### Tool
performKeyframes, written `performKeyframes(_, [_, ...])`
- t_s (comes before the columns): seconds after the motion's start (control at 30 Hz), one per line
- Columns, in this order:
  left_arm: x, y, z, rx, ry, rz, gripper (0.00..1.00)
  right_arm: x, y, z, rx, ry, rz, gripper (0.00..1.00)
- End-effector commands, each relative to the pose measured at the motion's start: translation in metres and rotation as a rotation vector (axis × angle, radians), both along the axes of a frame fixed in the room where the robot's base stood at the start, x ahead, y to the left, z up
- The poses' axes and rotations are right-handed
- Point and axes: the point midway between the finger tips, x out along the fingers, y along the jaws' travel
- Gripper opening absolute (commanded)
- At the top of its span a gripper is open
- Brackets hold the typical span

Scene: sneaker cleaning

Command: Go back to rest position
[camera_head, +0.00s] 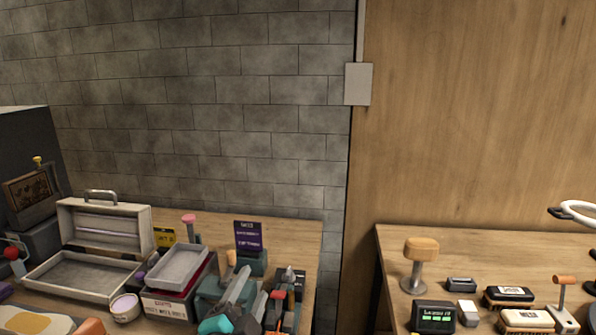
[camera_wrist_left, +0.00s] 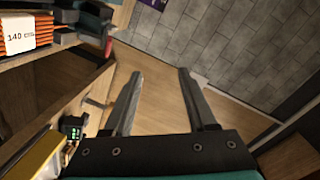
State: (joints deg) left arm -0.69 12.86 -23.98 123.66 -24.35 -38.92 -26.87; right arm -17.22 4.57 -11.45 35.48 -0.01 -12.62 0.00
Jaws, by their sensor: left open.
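My left gripper (camera_head: 252,284) is at the bottom middle of the head view, in front of the left workbench. Its two grey fingers point up and away, apart from each other. In the left wrist view the fingers (camera_wrist_left: 158,80) are spread with nothing between them; wooden surface shows beyond the gap. The gripper is open and empty. My right gripper is not in either view.
The left bench holds an open grey toolbox (camera_head: 88,275), a grey tray (camera_head: 180,268), a purple-labelled card (camera_head: 248,237) and a small round tin (camera_head: 125,307). The right bench (camera_head: 440,242) carries a wooden-topped stand (camera_head: 420,250) and several brushes. A gap separates the benches.

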Motion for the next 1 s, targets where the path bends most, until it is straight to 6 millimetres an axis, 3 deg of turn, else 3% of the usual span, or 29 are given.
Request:
performKeyframes(0.03, [-0.016,0.015,-0.029,-0.088,0.128,0.059,0.57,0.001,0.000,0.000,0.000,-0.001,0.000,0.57])
performKeyframes(0.1, [-0.041,0.033,-0.065,-0.205,0.298,0.144,0.57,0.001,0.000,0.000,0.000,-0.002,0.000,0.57])
performKeyframes(0.2, [-0.085,0.052,-0.110,-0.347,0.525,0.268,0.57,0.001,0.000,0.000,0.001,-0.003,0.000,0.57])
performKeyframes(0.3, [-0.130,0.065,-0.143,-0.454,0.712,0.380,0.57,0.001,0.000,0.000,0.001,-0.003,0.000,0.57])
performKeyframes(0.5, [-0.210,0.077,-0.180,-0.594,0.995,0.564,0.57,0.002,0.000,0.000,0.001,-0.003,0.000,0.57])
performKeyframes(0.67, [-0.268,0.081,-0.194,-0.665,1.179,0.700,0.57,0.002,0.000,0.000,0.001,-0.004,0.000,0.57])
performKeyframes(0.73, [-0.259,0.080,-0.210,-0.657,1.173,0.692,0.57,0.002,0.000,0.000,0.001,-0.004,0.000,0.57])
performKeyframes(1.0, [-0.251,0.078,-0.273,-0.642,1.197,0.698,0.57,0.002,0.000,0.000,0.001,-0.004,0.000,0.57])
